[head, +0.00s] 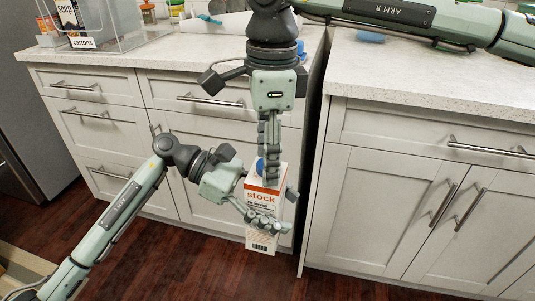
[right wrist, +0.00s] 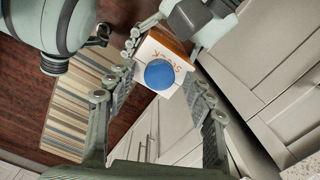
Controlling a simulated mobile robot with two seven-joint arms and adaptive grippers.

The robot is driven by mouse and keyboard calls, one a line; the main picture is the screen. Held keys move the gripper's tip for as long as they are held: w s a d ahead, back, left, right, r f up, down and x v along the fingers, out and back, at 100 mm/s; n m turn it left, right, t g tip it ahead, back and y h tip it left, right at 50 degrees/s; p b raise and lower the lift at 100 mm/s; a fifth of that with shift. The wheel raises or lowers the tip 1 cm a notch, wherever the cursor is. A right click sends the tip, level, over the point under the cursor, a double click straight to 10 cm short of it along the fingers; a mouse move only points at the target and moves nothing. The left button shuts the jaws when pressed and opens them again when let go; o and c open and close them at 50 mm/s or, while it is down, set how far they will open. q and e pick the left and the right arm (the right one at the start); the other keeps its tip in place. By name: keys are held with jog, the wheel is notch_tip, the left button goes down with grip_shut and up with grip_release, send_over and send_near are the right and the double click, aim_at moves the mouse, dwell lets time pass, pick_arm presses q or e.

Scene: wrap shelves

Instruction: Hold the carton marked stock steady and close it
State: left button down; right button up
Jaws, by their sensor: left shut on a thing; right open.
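The carton marked stock (head: 262,199) is white and orange and stands roughly upright in the air in front of the drawers. My left gripper (head: 268,223) is shut around its lower part and holds it. The round blue cap (head: 261,165) is partly hidden in the head view behind my right gripper (head: 270,180). In the right wrist view the blue cap (right wrist: 159,74) faces the camera on the top of the carton (right wrist: 182,47). My right gripper is open and points down from above, its fingers either side of the cap in that view. I cannot tell whether they touch it.
White drawers and cupboards (head: 390,185) stand close behind the carton, with long metal handles. The speckled counter (head: 430,95) carries a clear bin labelled cartons (head: 100,35) at the left. A striped rug (right wrist: 80,105) lies on the dark wood floor.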

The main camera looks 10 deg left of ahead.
notch_tip(320, 180, up, 12)
jog(key=shift+d, duration=0.15)
dwell(0.7)
